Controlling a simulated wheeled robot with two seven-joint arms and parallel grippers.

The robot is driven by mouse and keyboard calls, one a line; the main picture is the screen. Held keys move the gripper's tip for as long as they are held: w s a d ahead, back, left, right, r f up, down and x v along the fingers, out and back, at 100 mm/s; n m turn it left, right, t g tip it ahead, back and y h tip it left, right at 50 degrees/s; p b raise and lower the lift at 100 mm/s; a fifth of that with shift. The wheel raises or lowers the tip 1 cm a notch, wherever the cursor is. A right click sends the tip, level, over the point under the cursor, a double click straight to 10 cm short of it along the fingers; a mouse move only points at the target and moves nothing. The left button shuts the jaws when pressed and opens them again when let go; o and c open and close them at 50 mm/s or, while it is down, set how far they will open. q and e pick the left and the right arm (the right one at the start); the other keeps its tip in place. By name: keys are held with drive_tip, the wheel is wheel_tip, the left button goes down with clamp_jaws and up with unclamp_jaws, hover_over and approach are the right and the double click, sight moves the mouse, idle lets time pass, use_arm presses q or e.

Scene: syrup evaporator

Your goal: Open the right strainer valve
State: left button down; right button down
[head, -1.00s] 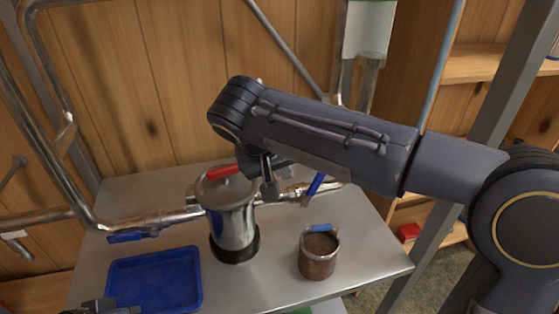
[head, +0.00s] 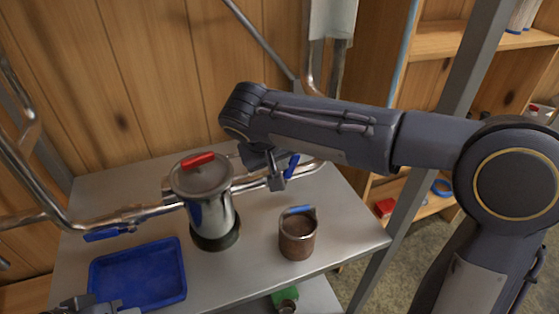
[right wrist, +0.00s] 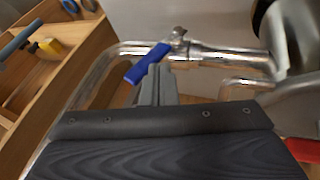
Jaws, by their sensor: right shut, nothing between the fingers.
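The right strainer valve has a blue lever (head: 293,165) on the metal pipe right of the steel strainer canister (head: 208,212). The lever stands at an angle across the pipe. It also shows in the right wrist view (right wrist: 147,63), just beyond my fingertips. My right gripper (head: 276,184) is shut and empty, close beside the lever on its left in the head view. I cannot tell whether they touch. My left gripper (head: 78,306) shows only in part at the bottom left edge; its fingers are unclear.
The canister has a red-handled lid (head: 198,160). Another blue lever (head: 106,234) lies along the pipe on the left. A blue tray (head: 138,273) and a brown cup with a blue-topped handle (head: 297,236) stand on the steel table (head: 340,228). Wooden shelves (head: 450,45) are at right.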

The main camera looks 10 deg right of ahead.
drive_tip(key=shift+w+d+f+m+g+y+b, duration=0.1)
drive_tip(key=shift+w+d+m+g+y+b, duration=0.1)
drive_tip(key=shift+d+y, duration=0.5)
drive_tip(key=shift+w+d+m+g+y+b, duration=0.1)
drive_tip(key=shift+d+m+y+b, duration=0.1)
drive_tip(key=shift+d+y, duration=0.5)
drive_tip(key=shift+w+d+f+m+g+y+b, duration=0.1)
drive_tip(key=shift+w+d+f+g+y+b, duration=0.1)
drive_tip(key=shift+d+f+y, duration=0.65)
drive_tip(key=shift+w+d+f+m+g+y+b, duration=0.15)
drive_tip(key=shift+d+f+y, duration=0.35)
drive_tip(key=shift+d, duration=0.55)
drive_tip(key=shift+w+d+f+m+g+y+b, duration=0.1)
drive_tip(key=shift+w+d+f+y+b, duration=0.15)
drive_tip(key=shift+d+f+y, duration=0.5)
drive_tip(key=shift+d+f, duration=0.15)
drive_tip(key=shift+d, duration=0.1)
drive_tip(key=v, duration=0.7)
drive_tip(key=s+d+f+t, duration=0.1)
drive_tip(key=s+d+f, duration=0.15)
drive_tip(key=s, duration=1.15)
drive_tip(key=s+a+f+m+t, duration=0.1)
drive_tip(key=s+a+f, duration=0.1)
drive_tip(key=s+f, duration=0.6)
drive_tip(key=shift+s+f+m, duration=0.25)
drive_tip(key=shift+s+m, duration=0.1)
drive_tip(key=shift+s, duration=0.75)
